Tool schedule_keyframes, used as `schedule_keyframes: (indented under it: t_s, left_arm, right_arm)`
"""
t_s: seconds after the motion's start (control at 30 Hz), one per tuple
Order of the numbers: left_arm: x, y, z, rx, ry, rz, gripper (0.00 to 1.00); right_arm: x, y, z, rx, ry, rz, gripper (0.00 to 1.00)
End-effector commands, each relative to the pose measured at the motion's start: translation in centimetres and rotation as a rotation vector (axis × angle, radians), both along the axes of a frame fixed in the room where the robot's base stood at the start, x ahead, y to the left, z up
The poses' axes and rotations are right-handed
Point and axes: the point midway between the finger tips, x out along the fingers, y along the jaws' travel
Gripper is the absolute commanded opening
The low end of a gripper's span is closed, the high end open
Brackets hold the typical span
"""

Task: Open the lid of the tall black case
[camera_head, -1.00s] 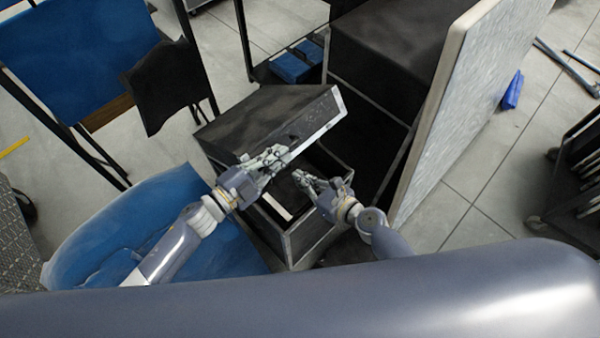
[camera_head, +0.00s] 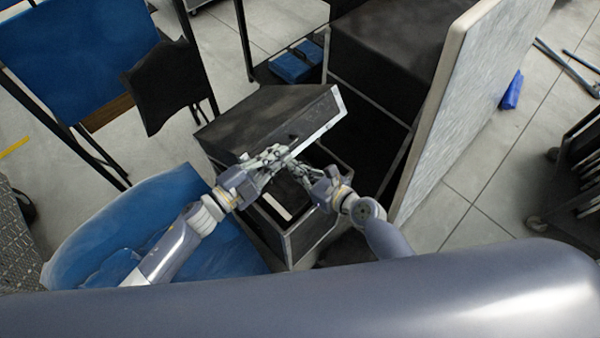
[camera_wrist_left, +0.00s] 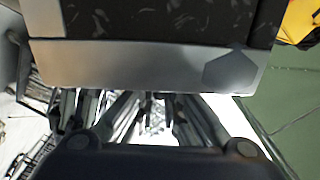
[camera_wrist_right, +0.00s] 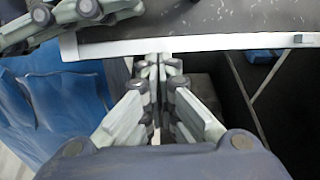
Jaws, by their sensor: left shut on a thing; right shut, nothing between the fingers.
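The tall black case (camera_head: 305,240) stands in front of me with silver edges. Its lid (camera_head: 265,115) is raised and tilted, and the dark inside shows with a pale strip in it. My left gripper (camera_head: 277,155) is at the lid's silver front rim and shut on it; the left wrist view shows the rim (camera_wrist_left: 140,66) close across the fingers. My right gripper (camera_head: 302,172) is shut and empty, just under the lid's rim over the opening. In the right wrist view its closed fingertips (camera_wrist_right: 158,62) are at the silver rim (camera_wrist_right: 200,42); contact is unclear.
A large black box (camera_head: 385,55) stands behind the case. A light panel (camera_head: 465,100) leans upright to the right. A blue cushioned object (camera_head: 150,235) lies to the left. Black stands and a blue panel (camera_head: 75,50) are at far left.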

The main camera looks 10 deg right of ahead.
Motion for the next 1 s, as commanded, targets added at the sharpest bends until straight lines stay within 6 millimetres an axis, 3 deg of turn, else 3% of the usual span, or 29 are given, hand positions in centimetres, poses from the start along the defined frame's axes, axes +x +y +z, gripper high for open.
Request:
schedule_keyframes:
  t_s: [0.13, 0.5, 0.57, 0.83, 1.0]
  left_arm:
    - [0.5, 0.2, 0.6, 0.014, -0.029, 0.004, 0.0]
    - [0.4, 0.1, 0.5, 0.013, -0.027, 0.003, 0.0]
    - [0.4, 0.1, 0.5, 0.013, -0.027, 0.003, 0.19]
    - [0.1, 0.4, 0.4, 0.013, -0.024, 0.002, 0.2]
    - [-1.6, 2.3, 0.2, 0.015, -0.02, -0.001, 0.2]
  right_arm:
    - [0.5, 0.4, 1.1, 0.001, -0.001, -0.002, 0.0]
    - [0.8, 0.4, 1.4, 0.0, -0.001, -0.003, 0.0]
    - [0.8, 0.4, 1.4, 0.0, -0.002, -0.003, 0.0]
    - [0.8, 0.5, 1.5, 0.001, -0.003, -0.003, 0.0]
    - [0.9, 0.3, 1.4, 0.0, -0.004, -0.007, 0.0]
